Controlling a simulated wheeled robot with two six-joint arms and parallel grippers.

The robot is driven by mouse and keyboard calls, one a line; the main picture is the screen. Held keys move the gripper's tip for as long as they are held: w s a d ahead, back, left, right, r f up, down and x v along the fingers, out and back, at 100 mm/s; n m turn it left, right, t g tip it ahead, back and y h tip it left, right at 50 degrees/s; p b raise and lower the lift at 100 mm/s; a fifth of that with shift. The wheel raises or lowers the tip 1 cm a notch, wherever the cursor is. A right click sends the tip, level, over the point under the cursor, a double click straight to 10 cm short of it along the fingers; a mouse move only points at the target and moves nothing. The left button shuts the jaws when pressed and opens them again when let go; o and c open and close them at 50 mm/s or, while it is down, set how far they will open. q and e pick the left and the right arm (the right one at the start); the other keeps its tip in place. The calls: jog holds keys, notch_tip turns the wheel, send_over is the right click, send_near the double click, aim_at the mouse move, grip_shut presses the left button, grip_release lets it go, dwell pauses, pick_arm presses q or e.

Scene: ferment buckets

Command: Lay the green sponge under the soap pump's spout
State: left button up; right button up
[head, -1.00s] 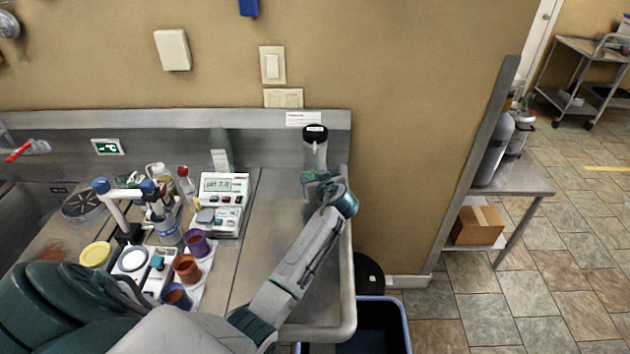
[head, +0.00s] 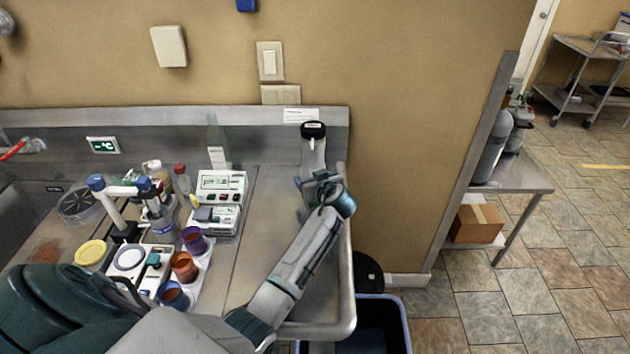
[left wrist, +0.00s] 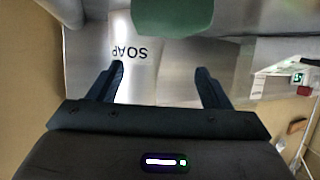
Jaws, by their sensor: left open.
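The soap pump (head: 314,153), grey with a black top, stands upright at the back right of the steel counter. My left gripper (head: 312,180) is just in front of it, with its jaws open. In the left wrist view, the green sponge (left wrist: 172,16) shows at the top edge, cut off by the frame, beyond the two open fingers (left wrist: 159,75). Nothing is between the fingers, and the sponge looks apart from them. A "SOAP" marking (left wrist: 129,52) reads upside down on bright metal. In the head view the sponge is hidden or too small to make out. My right gripper is out of view.
A pH meter (head: 218,200), coloured cups (head: 184,266) and bottles crowd the counter to the left. The steel counter (head: 262,225) is bare between them and my left arm. A wall (head: 420,120) closes the back and right. A bin (head: 378,325) stands below the counter's right end.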

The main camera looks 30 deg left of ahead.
pick_arm(q)
jog(key=shift+r, duration=0.3)
jog(key=shift+r+p, duration=0.35)
jog(key=shift+p, duration=0.35)
jog(key=b+v, duration=0.4)
jog(key=v, duration=0.8)
